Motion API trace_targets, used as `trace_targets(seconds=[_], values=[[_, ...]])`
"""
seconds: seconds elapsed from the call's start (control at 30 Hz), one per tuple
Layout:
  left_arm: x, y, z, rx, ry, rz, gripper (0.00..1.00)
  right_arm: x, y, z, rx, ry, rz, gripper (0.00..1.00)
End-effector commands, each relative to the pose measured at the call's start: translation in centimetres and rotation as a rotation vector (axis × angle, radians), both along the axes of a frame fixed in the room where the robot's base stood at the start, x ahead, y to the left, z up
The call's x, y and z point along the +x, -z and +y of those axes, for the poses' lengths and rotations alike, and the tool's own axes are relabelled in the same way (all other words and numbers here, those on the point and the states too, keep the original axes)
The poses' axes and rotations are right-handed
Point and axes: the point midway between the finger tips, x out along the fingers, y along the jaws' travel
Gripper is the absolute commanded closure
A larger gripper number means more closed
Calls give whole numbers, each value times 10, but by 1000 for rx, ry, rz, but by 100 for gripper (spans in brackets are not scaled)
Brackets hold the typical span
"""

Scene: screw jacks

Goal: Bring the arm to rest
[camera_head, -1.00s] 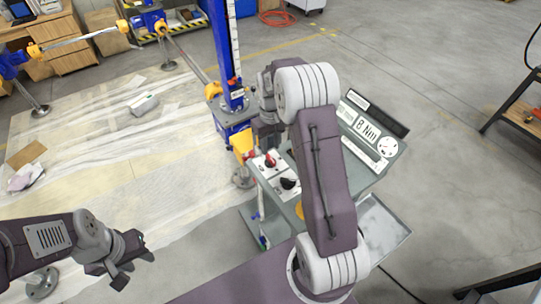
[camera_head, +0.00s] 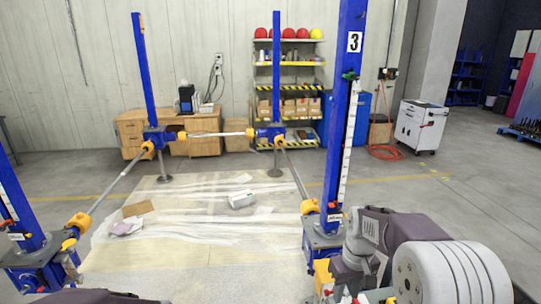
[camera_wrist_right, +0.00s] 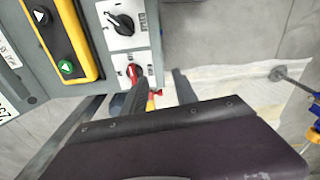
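My right arm reaches in from the lower right of the head view, with the right gripper low beside the blue jack column (camera_head: 345,120) marked 3. In the right wrist view the two dark fingers of the right gripper (camera_wrist_right: 160,88) stand apart with nothing between them. The left finger lies close to the red rotary switch (camera_wrist_right: 133,72) on the control panel; I cannot tell whether it touches. A black rotary switch (camera_wrist_right: 122,22) sits above it. Only a dark piece of my left arm shows at the bottom edge of the head view; the left gripper is out of sight.
Several blue jack columns, linked by shafts (camera_head: 118,190), stand around a sheet-covered floor area (camera_head: 190,215). A shelf (camera_head: 290,95), wooden cabinets (camera_head: 130,132) and a white trolley (camera_head: 420,127) stand behind. A yellow-edged button box (camera_wrist_right: 65,38) is beside the switches.

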Motion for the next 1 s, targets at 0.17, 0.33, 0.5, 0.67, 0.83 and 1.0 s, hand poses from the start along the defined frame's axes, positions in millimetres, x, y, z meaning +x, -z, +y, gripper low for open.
trace_targets(seconds=[0.17,0.33,0.5,0.67,0.83,1.0], values=[[0,21,0,0,0,0,64,-83,40,37,13,12,-8,65],[0,21,0,0,0,0,64,-145,74,43,23,120,-4,65],[0,20,0,0,0,-1,64,-142,83,42,33,215,-53,65],[0,20,0,0,0,-1,64,-143,83,42,33,219,-51,65],[0,20,0,0,0,-1,64,-143,83,42,33,219,-51,65],[0,20,0,0,0,-1,64,-143,83,42,33,219,-51,65]])
